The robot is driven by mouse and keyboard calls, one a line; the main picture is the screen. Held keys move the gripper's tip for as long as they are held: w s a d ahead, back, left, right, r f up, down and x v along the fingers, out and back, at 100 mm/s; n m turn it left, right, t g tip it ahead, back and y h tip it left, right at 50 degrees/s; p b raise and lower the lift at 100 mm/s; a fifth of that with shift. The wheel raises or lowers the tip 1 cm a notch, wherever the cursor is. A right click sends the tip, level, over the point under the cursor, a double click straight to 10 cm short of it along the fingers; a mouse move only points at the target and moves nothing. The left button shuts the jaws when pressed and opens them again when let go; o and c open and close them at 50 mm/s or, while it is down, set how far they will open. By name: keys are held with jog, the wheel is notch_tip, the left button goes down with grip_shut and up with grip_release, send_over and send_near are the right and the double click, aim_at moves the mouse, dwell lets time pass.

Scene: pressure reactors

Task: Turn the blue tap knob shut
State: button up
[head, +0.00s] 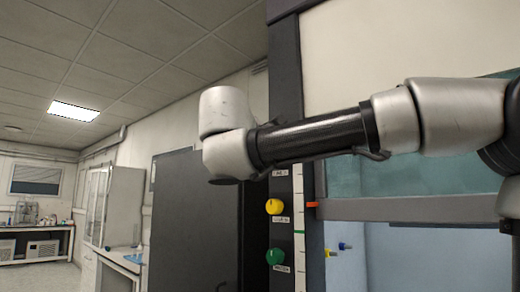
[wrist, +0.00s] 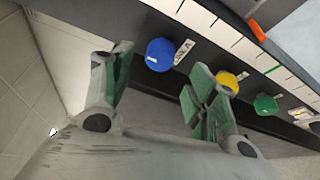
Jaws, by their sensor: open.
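The blue tap knob (wrist: 160,54) is round and sits on a dark panel strip in the wrist view, with a white label beside it. My gripper (wrist: 161,64) is open, its two green-padded fingers spread apart. In the picture the blue knob shows between the fingertips, and it looks to be beyond them, with no contact visible. In the head view my arm reaches across to the left, and neither the blue knob nor the gripper fingers can be seen there.
A yellow knob (head: 275,206) and a green knob (head: 275,256) sit below on the same dark post. In the wrist view the yellow knob (wrist: 228,80) is partly behind the right finger. An orange marker (head: 312,204) is on the sash frame. A dark cabinet (head: 190,220) stands left.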

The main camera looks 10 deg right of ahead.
jog(key=v, duration=0.5)
jog(key=shift+s+a, duration=0.15)
jog(key=shift+s, duration=0.25)
